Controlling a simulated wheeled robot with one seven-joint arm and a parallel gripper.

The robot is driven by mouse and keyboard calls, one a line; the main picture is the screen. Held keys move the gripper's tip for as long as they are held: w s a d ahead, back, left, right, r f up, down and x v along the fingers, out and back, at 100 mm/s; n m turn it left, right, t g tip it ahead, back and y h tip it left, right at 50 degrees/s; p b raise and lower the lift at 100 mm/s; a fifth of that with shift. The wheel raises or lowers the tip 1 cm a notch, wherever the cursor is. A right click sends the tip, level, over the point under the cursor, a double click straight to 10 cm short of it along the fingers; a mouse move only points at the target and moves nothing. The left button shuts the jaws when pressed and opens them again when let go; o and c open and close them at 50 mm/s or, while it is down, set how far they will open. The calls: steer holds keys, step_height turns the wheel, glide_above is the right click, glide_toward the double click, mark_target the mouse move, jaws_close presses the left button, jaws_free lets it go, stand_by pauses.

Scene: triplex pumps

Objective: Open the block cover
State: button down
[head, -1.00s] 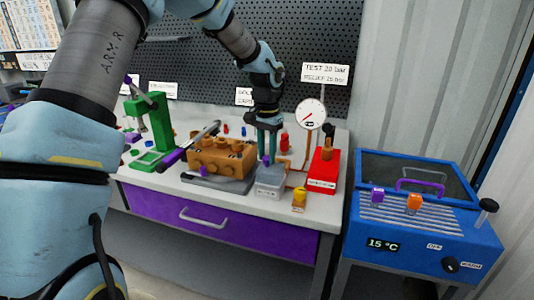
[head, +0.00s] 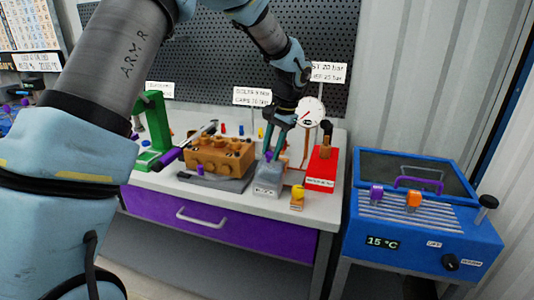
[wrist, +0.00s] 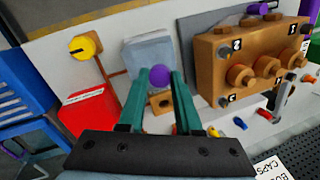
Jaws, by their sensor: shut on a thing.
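The grey block cover (head: 268,176) is at the front right of the bench, with a purple knob (head: 267,156) at its upper end. It looks tilted up, but the exact angle is hard to tell. My gripper (head: 274,152) reaches down from behind with its green fingers at the knob. In the wrist view, the grey cover (wrist: 148,52) lies beyond my fingertips, and the purple knob (wrist: 157,74) sits between the fingers of my gripper (wrist: 159,76). A brown piece with a dark hole (wrist: 160,103) shows below the knob.
The brown pump block (head: 219,153) stands close to the left. A red box (head: 322,170) and pressure gauge (head: 312,112) stand to the right, with copper piping between. A yellow-topped valve (head: 298,192) is in front.

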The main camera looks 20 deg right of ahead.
steer(key=shift+s+d+r+t+y+b, duration=0.2)
steer(key=shift+s+d+t+y+b, duration=0.15)
steer(key=shift+s+d+t+y, duration=0.4)
steer(key=shift+w, duration=0.1)
steer(key=c, duration=0.6)
jaws_free()
steer(key=shift+r, duration=0.1)
steer(key=b+v, duration=0.2)
steer(key=v, duration=0.8)
steer(key=shift+r, duration=0.35)
